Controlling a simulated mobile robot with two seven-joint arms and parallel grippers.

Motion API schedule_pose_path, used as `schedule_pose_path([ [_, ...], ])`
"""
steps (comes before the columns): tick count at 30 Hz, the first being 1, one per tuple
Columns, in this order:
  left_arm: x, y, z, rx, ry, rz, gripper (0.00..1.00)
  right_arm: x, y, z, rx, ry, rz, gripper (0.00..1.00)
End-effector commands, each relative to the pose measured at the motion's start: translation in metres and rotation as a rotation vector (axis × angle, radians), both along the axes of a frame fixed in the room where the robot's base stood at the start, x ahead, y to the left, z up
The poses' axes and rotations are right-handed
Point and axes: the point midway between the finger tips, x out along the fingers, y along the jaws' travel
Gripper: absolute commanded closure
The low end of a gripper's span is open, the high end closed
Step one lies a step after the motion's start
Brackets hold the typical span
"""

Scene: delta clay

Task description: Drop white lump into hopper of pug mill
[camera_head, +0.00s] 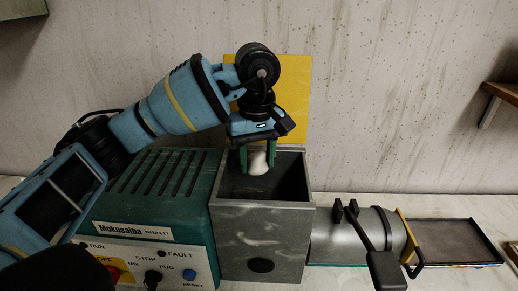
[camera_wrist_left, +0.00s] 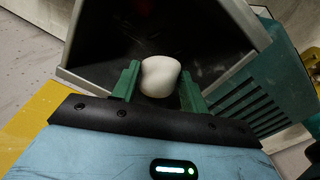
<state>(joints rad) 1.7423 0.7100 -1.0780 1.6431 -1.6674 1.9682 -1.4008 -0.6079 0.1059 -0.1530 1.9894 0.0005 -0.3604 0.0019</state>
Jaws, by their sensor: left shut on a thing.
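The white lump (camera_head: 258,162) is held between the green fingers of my left gripper (camera_head: 258,155), over the open mouth of the grey hopper (camera_head: 262,218). In the left wrist view the white lump (camera_wrist_left: 160,76) sits between the fingertips of the left gripper (camera_wrist_left: 160,85), with the dark inside of the hopper (camera_wrist_left: 205,30) behind it. The pug mill has a green body (camera_head: 160,190) with a control panel to the left of the hopper. My right gripper is in neither view.
A yellow plate (camera_head: 296,90) stands up behind the hopper. A metal barrel (camera_head: 345,238) with black handles extends right from the hopper towards a dark tray (camera_head: 455,240). A wooden shelf (camera_head: 503,92) is on the wall at the right.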

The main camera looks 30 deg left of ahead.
Motion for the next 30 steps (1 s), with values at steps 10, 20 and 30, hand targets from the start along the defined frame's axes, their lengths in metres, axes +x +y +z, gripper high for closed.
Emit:
schedule_pose_path([
  [10,0.0,0.0,-0.003,0.0,-0.004,0.0,0.55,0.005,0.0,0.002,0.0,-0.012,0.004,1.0],
  [20,0.0,0.0,-0.003,-0.001,-0.002,0.0,0.31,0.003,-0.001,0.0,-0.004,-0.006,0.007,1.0],
  [30,0.0,0.0,0.018,-0.002,-0.005,0.0,0.31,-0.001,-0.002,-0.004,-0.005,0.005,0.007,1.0],
])
